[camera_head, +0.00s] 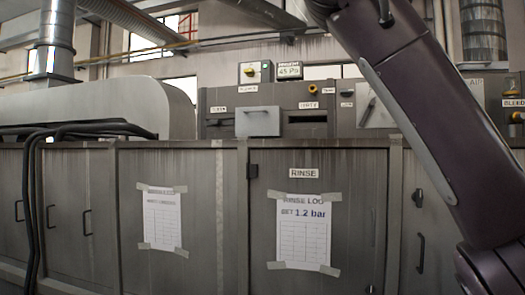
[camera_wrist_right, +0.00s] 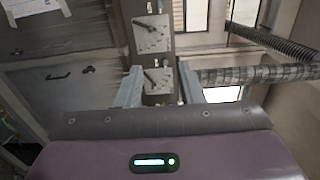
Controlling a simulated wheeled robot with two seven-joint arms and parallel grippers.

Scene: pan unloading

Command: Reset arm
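My right arm (camera_head: 425,115) is raised across the right side of the head view, running from the top middle down to the lower right corner. Its gripper is outside that view. In the right wrist view my right gripper (camera_wrist_right: 160,84) shows two grey-blue fingers standing apart, with nothing between them. Behind the fingers is a panel with lever switches (camera_wrist_right: 153,34), and they seem clear of it. My left gripper and left arm are not in view. No pan is in sight.
A long row of grey metal cabinets (camera_head: 200,170) spans the head view, with two taped paper sheets, one a rinse log (camera_head: 303,232). Black cables (camera_head: 33,200) hang at the left. A ribbed hose (camera_wrist_right: 275,40) and a pipe (camera_wrist_right: 260,74) run near the right gripper's view.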

